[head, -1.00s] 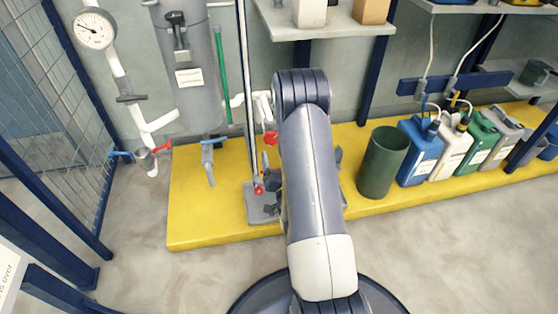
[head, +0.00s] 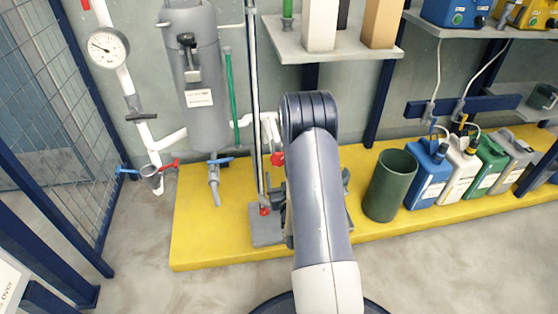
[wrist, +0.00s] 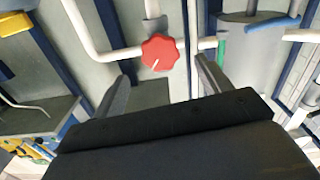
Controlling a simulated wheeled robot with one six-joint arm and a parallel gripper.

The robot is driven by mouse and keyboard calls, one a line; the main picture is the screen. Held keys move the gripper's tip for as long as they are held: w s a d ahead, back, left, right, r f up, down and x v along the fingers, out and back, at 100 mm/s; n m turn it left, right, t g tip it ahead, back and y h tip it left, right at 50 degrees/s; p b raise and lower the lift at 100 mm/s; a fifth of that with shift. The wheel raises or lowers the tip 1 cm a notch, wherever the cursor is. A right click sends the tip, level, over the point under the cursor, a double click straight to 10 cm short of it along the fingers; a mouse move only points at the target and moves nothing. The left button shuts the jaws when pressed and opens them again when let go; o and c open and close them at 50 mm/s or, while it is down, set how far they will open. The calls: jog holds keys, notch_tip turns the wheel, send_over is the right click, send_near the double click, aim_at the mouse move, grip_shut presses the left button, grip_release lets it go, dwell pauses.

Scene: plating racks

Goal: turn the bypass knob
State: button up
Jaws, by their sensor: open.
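A red lobed knob (wrist: 160,52) with a pale pointer line sits on white piping in the wrist view. In the head view the red knob (head: 277,159) shows just left of my arm, partly covered by it. My gripper (wrist: 162,68) is open and empty, with one dark finger on each side below the knob in the picture. The knob appears between and beyond the fingertips, with no contact visible. In the head view my gripper is mostly hidden behind my arm.
A grey cylinder (head: 197,110) and a dial gauge (head: 108,47) are at the left. A blue handle (head: 220,160) is below the cylinder. A green bin (head: 389,187) and several canisters stand right on the yellow plinth (head: 215,250). A shelf (head: 335,50) hangs above.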

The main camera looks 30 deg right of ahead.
aim_at(279, 161)
jog(key=b+x, duration=0.1)
jog(key=x, duration=0.7)
jog(key=shift+b, duration=0.3)
jog(key=c, duration=1)
jog(key=shift+m, duration=2.9)
jog(key=shift+f, duration=0.1)
jog(key=o, duration=1)
